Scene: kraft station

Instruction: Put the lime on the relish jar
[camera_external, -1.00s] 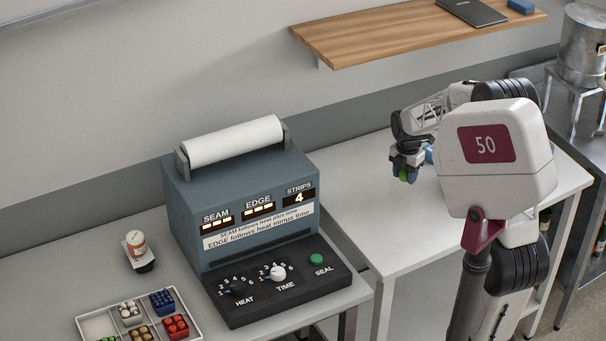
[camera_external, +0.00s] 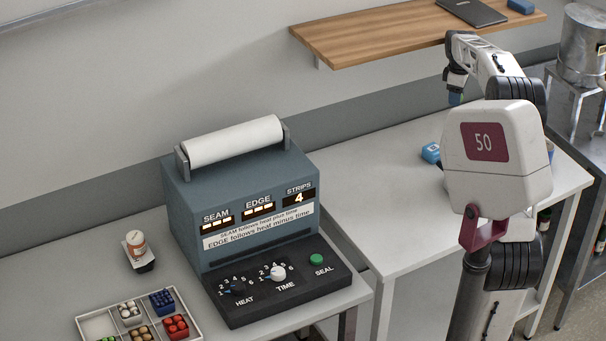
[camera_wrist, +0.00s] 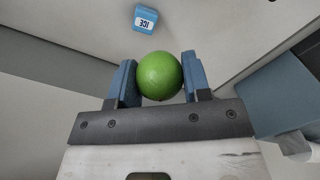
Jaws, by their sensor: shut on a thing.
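The round green lime (camera_wrist: 159,76) is held between the two blue fingers of my gripper (camera_wrist: 160,80) in the wrist view.
A blue block marked ICE (camera_wrist: 145,19) lies on the white table (camera_external: 380,215), also seen in the external view (camera_external: 431,153). The blue-grey sealing machine (camera_external: 185,225) stands at centre left. A wooden shelf (camera_external: 370,45) hangs behind. A compartment tray (camera_external: 95,325) is at front left.

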